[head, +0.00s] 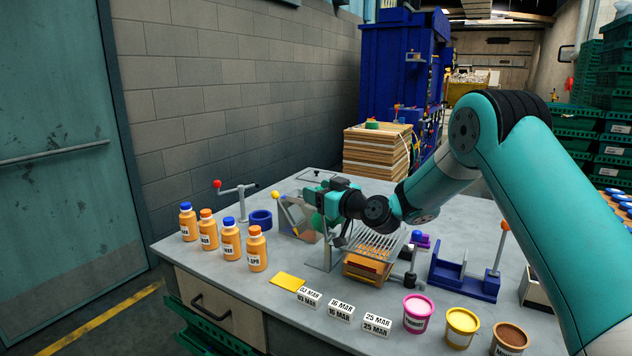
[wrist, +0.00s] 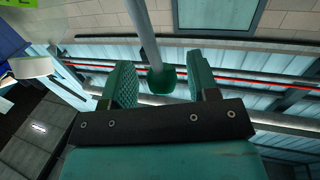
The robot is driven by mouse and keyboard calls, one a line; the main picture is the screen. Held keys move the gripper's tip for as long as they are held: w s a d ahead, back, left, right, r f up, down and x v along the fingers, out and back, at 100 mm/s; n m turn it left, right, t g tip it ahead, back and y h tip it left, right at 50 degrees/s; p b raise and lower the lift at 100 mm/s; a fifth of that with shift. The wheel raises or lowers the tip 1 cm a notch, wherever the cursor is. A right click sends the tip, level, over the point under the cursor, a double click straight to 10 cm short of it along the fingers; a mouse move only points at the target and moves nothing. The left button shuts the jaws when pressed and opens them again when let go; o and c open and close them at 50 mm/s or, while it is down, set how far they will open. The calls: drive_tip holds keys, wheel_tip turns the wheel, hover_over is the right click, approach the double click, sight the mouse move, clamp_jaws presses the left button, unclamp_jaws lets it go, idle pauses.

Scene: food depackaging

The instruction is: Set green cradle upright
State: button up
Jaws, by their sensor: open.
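My gripper (head: 314,203) is over the middle of the table in the head view, reaching left. In the wrist view its two ribbed green fingers (wrist: 160,72) are spread apart. A grey rod with a dark green knob (wrist: 162,82) comes in from the top and ends between the fingers, with a gap on each side. In the head view this rod and knob are mostly hidden by my gripper. I cannot tell for certain which body under the gripper is the green cradle, or how far it tilts.
Several orange bottles (head: 229,240) stand at the left. A lever with a yellow knob (head: 275,195) is close left of my gripper. A slatted rack (head: 372,246) is just right of it. A blue cradle (head: 462,278), date blocks (head: 341,311) and tubs (head: 417,312) lie further right and in front.

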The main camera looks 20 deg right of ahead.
drive_tip(key=shift+w+a, duration=0.35)
drive_tip(key=shift+w, duration=0.2)
clamp_jaws()
